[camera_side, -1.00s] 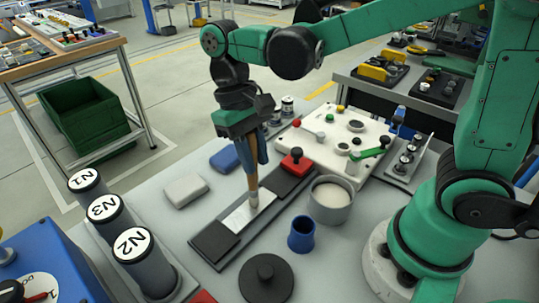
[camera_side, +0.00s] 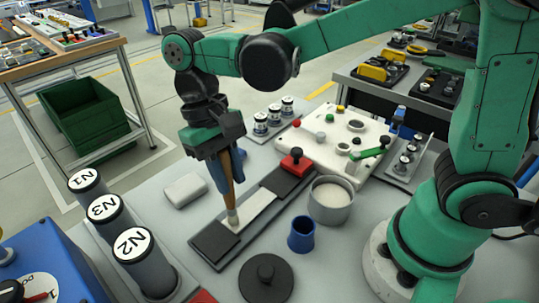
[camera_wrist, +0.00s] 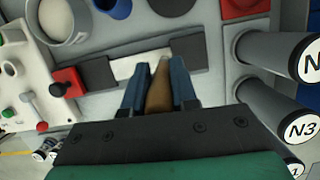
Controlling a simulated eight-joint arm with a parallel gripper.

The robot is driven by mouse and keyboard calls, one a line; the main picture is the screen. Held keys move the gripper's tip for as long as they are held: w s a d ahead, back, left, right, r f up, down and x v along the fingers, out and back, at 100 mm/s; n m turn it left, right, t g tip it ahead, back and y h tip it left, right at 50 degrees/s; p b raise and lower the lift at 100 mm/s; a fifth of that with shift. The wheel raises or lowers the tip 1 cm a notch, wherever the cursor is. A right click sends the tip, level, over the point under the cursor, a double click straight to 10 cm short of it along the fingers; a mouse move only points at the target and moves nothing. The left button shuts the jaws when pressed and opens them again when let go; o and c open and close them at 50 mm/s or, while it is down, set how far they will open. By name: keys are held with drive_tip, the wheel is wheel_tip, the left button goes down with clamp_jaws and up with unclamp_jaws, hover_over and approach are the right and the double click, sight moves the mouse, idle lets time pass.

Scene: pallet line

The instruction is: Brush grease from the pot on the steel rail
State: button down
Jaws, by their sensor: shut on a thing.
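My gripper (camera_side: 228,174) is shut on a brush (camera_side: 231,199) with a wooden handle, held steeply with its bristle end down. In the wrist view the brush handle (camera_wrist: 158,92) sits between my gripper's blue fingers (camera_wrist: 160,85). The bristle end is at the near-left end of the bright steel rail (camera_side: 256,208), seemingly touching it. The rail lies between dark pads on a grey base and also shows in the wrist view (camera_wrist: 128,66). The grease pot (camera_side: 331,200), a grey cup with pale contents, stands right of the rail. It shows at the upper left in the wrist view (camera_wrist: 62,20).
A blue cup (camera_side: 301,235) and a black round lid (camera_side: 266,278) stand in front of the rail. Grey cylinders (camera_side: 133,247) stand left. A pale block (camera_side: 185,190) lies behind the rail.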

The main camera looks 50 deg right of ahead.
drive_tip(key=shift+d, duration=5)
wheel_tip(320, 180, up, 8)
